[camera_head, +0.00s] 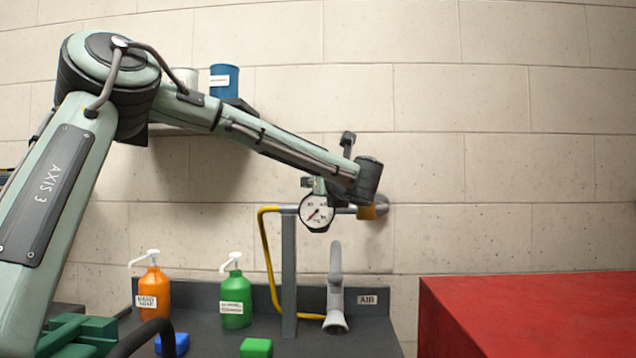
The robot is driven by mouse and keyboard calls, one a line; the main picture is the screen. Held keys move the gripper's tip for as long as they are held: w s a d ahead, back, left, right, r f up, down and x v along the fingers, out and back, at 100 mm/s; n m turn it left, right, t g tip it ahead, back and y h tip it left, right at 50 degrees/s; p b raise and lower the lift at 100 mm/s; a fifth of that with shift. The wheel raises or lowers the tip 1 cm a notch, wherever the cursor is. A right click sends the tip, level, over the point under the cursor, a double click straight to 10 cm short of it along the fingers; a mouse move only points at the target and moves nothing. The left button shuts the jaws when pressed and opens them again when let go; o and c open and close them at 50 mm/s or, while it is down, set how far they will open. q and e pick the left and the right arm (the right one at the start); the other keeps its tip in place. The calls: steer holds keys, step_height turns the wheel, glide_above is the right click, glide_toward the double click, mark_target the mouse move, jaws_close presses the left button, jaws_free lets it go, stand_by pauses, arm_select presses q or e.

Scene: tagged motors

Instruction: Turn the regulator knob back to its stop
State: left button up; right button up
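The air regulator hangs on a grey pipe above the bench. A yellow fitting (368,212) sits on the pipe to the right, close to the wall. I cannot make out the regulator knob for certain. A pale green jointed arm (52,190) marked AXIS 3 rises at the left. Its dark end (369,181) overlaps the area just above the pipe in the picture. I cannot tell whether it touches anything. I see neither of my own grippers for certain.
The dark bench holds an orange soap bottle (154,293), a green bottle (235,300), a blue block (173,344), a green block (256,348) and a grey nozzle (335,290). A yellow hose (264,250) runs down behind the post (289,275). A red box (530,310) fills the lower right.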

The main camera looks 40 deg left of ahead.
arm_select(q)
steer(key=shift+n+g+y, duration=0.9)
steer(key=shift+n+g, duration=0.7)
steer(key=shift+g, duration=0.8)
steer(key=shift+r+g, duration=0.2)
steer(key=shift+g, duration=0.1)
steer(key=o, duration=1.2)
steer(key=shift+f, duration=0.1)
step_height(320, 180, up, 10)
steer(key=shift+f, duration=0.1)
